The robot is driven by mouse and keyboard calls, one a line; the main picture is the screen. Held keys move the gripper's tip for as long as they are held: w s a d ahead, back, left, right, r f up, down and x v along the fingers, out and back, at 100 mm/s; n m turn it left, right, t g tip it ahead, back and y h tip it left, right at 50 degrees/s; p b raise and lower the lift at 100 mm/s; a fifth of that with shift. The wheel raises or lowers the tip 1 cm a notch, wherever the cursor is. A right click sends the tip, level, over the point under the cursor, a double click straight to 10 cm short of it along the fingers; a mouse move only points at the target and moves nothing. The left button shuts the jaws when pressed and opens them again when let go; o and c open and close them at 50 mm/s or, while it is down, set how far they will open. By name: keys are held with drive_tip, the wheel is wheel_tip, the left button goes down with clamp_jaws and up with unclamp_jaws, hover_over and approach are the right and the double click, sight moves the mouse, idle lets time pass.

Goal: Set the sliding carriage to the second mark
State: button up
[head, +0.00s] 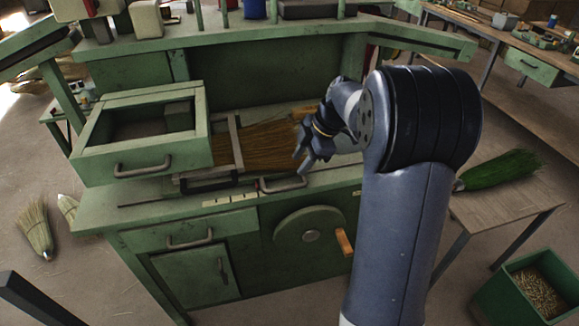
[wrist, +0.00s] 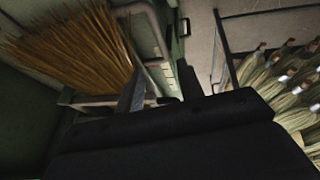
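A metal frame (head: 236,142), which looks like the sliding carriage, stands on the green bench across a fan of brown bristles (head: 262,143). Its dark lower bar (head: 210,183) lies near the bench's front edge. Pale mark plates (head: 230,198) sit on the front edge just below it; which mark it lines up with is unclear. My gripper (head: 315,152) is right of the frame, over the bristles' right end and above a grey handle (head: 283,186). Its fingers look apart and empty. In the wrist view, the bristles (wrist: 70,50) show upper left, beyond a grey finger (wrist: 134,92).
A green open box (head: 140,165) stands left on the bench. A crank wheel (head: 310,237) with an orange grip is on the bench front. A green broom head (head: 500,170) lies on a side table at right, above a green bin (head: 525,288).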

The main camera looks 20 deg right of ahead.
sight(282, 188)
drive_tip(key=p+x, duration=0.1)
drive_tip(key=x, duration=0.9)
drive_tip(key=shift+a+f, duration=0.1)
drive_tip(key=shift+f, duration=0.15)
drive_tip(key=shift+c, duration=0.6)
clamp_jaws()
